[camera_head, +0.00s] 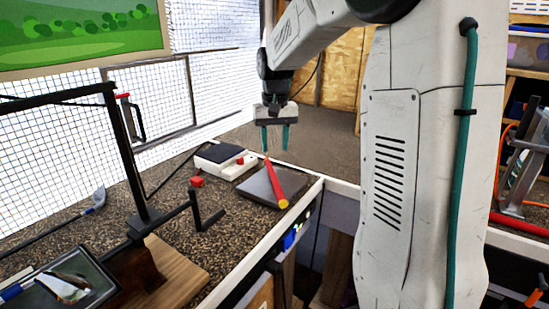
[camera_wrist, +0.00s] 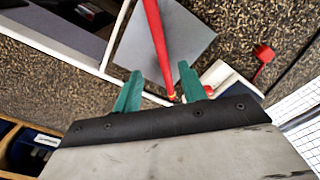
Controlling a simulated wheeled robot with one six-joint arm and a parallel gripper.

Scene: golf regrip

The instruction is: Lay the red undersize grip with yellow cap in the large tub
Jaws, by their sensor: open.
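The red grip (camera_head: 275,180) lies at a slant across a flat grey plate (camera_head: 258,189) near the bench's front edge. Its yellow cap (camera_head: 283,204) points toward the front edge. In the wrist view the red grip (camera_wrist: 157,38) runs down from the top edge, and its lower end shows between the green fingers. My gripper (camera_head: 275,149) points down with its fingers apart and empty, above the far end of the grip. The gripper also shows in the wrist view (camera_wrist: 160,68). I cannot make out which container is the large tub.
A black metal frame (camera_head: 135,170) stands further left. A golf club (camera_head: 92,205) lies by the mesh wall. A shelf with bins (camera_head: 527,48) is at right.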

